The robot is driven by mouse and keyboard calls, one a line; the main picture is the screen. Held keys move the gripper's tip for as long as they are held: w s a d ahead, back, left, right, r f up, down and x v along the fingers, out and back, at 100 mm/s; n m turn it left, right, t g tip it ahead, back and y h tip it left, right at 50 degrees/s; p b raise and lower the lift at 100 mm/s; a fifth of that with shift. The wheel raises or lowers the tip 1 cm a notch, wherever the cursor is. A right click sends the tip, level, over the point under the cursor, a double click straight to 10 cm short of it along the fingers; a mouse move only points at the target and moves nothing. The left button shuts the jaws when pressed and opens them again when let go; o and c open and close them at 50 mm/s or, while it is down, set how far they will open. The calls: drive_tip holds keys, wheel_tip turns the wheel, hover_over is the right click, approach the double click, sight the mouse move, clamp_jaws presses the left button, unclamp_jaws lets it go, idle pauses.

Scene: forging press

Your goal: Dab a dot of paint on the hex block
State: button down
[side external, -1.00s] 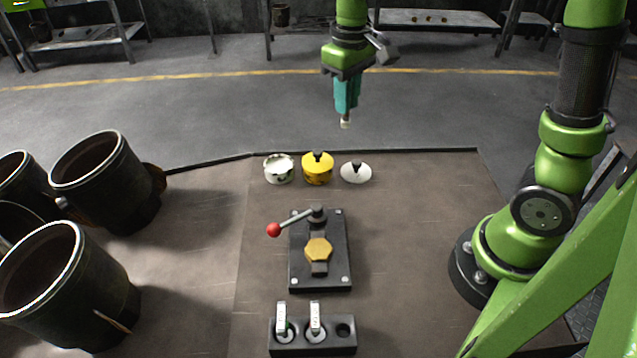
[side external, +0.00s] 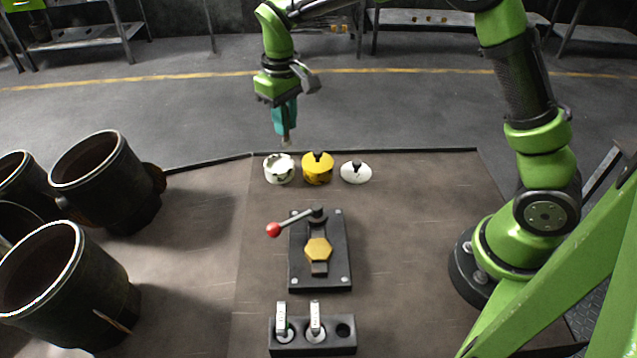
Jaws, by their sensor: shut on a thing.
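The gold hex block (side external: 318,250) lies flat on a black clamp fixture (side external: 339,275) in the middle of the bench. A lever with a red ball knob (side external: 273,230) points left from the fixture. My gripper (side external: 284,118) has teal fingers and is shut on a small dauber (side external: 287,141), its pale tip pointing down. The tip is above the back of the white paint pot (side external: 279,175), apart from it as far as I can see. That pot is open. The yellow paint pot (side external: 317,175) has a black-knobbed lid on.
A white lid (side external: 356,175) with a black knob lies right of the yellow pot. A black holder (side external: 345,350) at the front has two upright daubers and one empty hole. Big dark cylinders (side external: 110,185) stand at left. The bench right of the fixture is clear.

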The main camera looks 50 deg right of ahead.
drive_tip(key=shift+m, duration=0.3)
drive_tip(key=shift+w+a+f, duration=0.15)
drive_tip(key=shift+w+f, duration=0.2)
drive_tip(key=shift+f, duration=0.55)
drive_tip(key=shift+w+a+f, duration=0.2)
drive_tip(key=shift+w+f, duration=0.2)
drive_tip(key=shift+f, duration=0.55)
drive_tip(key=shift+w+a+f, duration=0.15)
drive_tip(key=shift+w+f, duration=0.2)
drive_tip(key=shift+f, duration=0.55)
drive_tip(key=shift+f, duration=0.6)
wheel_tip(320, 180, up, 7)
idle(0.7)
drive_tip(key=shift+r, duration=0.1)
idle(0.3)
